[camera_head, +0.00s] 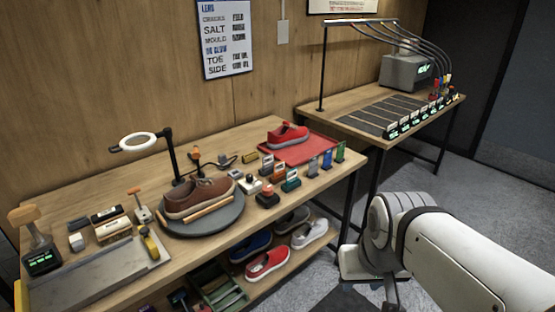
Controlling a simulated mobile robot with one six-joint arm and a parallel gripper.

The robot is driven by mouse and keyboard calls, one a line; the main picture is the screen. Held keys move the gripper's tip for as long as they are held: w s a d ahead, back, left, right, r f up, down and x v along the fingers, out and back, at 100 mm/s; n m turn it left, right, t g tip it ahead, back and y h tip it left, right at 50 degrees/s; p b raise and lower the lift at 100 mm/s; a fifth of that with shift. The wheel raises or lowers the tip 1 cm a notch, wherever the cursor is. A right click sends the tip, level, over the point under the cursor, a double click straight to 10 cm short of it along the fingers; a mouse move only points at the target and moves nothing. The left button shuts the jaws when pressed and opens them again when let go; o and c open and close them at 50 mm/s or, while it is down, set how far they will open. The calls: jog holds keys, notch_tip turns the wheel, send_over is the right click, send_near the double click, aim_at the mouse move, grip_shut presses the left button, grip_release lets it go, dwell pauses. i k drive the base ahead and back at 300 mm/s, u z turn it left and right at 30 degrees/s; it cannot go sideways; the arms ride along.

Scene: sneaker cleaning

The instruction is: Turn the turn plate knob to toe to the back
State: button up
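A dark round turn plate (230,222) lies on the near wooden table. A brown shoe (188,200) sits on it with its long side roughly across the picture, and tan strips lie along its near side. I cannot tell surely which end is the toe. A small post with an orange handle (137,193) stands just left of the plate; whether it is the plate's knob is unclear. My white arm reaches in from the lower right. The part at its end, perhaps my gripper (391,292), is beside the table, well away from the plate; its fingers are not clear.
A ring lamp (139,142) on a black stand rises behind the plate. Several small coloured blocks and bottles crowd its right side. A red shoe (287,134) rests on a red mat (325,146). More shoes lie on the lower shelf. Grey floor is clear at right.

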aim_at(267, 190)
jog(key=i, duration=1.45)
jog(key=u, duration=0.75)
